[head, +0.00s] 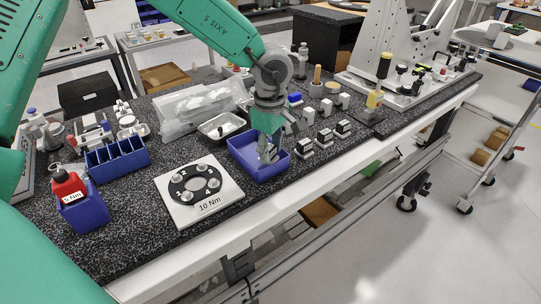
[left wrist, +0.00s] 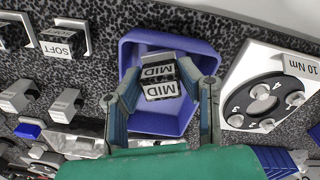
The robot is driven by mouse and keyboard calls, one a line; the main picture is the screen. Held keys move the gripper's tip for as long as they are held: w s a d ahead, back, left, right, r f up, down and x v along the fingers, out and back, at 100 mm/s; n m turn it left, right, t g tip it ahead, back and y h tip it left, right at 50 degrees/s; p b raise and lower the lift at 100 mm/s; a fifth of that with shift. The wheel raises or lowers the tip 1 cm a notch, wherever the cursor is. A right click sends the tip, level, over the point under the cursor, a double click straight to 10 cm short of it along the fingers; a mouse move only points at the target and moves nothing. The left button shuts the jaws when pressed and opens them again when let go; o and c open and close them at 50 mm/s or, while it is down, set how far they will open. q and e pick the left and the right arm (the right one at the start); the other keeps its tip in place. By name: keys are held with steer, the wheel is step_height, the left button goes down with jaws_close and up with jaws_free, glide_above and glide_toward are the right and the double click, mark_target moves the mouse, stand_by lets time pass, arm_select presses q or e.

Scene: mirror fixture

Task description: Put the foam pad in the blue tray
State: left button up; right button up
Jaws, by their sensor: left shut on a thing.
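My left gripper (head: 268,152) reaches down into the blue tray (head: 245,143), fingers pointing down. In the left wrist view the left gripper (left wrist: 161,80) is shut on the foam pad (left wrist: 160,91), a small dark and light block with "MID" labels. Two "MID" labels show; I cannot tell whether both belong to one block. The pad is within the outline of the blue tray (left wrist: 158,122); whether it touches the floor is hidden. In the head view the fingers mostly hide the pad. My right gripper is not in view.
A white "10 Nm" plate (head: 222,200) with a black ring lies left of the tray. Small labelled blocks (head: 324,136) stand on its right. A metal dish (head: 218,127) and plastic bag (head: 190,108) lie behind. A blue divided bin (head: 117,157) stands farther left.

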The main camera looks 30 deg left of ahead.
arm_select(q)
step_height(320, 180, down, 2)
steer(key=shift+a+f, duration=0.1)
steer(key=shift+a, duration=0.05)
steer(key=shift+s+a, duration=0.1)
steer(key=shift+a, duration=0.35)
steer(key=o, duration=0.9)
steer(key=shift+a, duration=0.2)
steer(key=shift+c, duration=0.2)
steer(key=shift+d, duration=0.3)
steer(key=shift+d+r, duration=0.2)
steer(key=shift+r, duration=0.2)
steer(key=r, duration=1)
steer(key=shift+s+a+r+p, duration=0.15)
steer(key=shift+a+p, duration=0.2)
steer(key=shift+d+r, duration=0.1)
steer(key=shift+r, duration=0.3)
steer(key=shift+d+r, duration=0.1)
steer(key=shift+d, duration=0.25)
steer(key=shift+a, duration=0.2)
